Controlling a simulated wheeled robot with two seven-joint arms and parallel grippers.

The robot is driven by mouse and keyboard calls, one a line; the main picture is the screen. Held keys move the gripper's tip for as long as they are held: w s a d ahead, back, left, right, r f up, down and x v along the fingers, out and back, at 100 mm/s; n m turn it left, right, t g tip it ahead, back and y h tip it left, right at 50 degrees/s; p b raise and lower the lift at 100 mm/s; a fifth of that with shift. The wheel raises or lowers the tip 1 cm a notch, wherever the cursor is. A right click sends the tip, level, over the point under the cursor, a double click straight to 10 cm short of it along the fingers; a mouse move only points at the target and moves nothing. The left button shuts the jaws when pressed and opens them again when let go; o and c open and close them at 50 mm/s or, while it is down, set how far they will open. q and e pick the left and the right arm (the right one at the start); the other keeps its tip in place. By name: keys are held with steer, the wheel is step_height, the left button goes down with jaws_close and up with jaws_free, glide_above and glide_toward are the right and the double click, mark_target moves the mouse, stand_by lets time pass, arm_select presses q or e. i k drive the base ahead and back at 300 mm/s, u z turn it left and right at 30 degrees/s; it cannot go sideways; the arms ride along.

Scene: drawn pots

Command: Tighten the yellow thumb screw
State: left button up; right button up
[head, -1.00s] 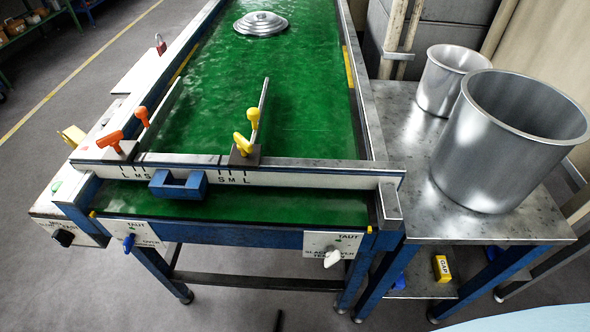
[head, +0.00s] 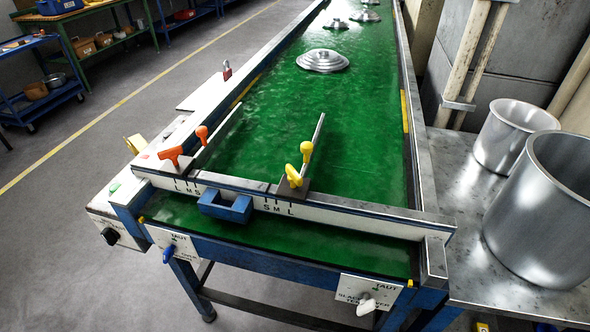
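The yellow thumb screw (head: 292,176) sits low on the right-hand guide block (head: 293,188), which stands on the white scale rail (head: 330,212) near the S M L marks. A second yellow knob (head: 306,151) rises just behind it, beside an upright metal guide plate (head: 316,136). An orange T-shaped handle (head: 172,156) and an orange knob (head: 202,133) belong to the left-hand guide near the L M S marks. Neither of my grippers shows in the head view. How tight the screw is cannot be seen.
A green belt (head: 290,110) runs away with metal lids (head: 322,60) on it. A blue bracket (head: 225,206) is fixed to the rail's front. Large metal pots (head: 545,210) stand on the side table at right. Open grey floor (head: 70,240) lies at left.

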mark_target(295, 179)
steer(key=u, duration=0.5)
steer(key=k, duration=1.2)
steer(key=u, duration=1.25)
steer(key=i, duration=0.75)
steer(key=z, duration=0.7)
steer(key=i, duration=0.55)
steer(key=z, duration=0.6)
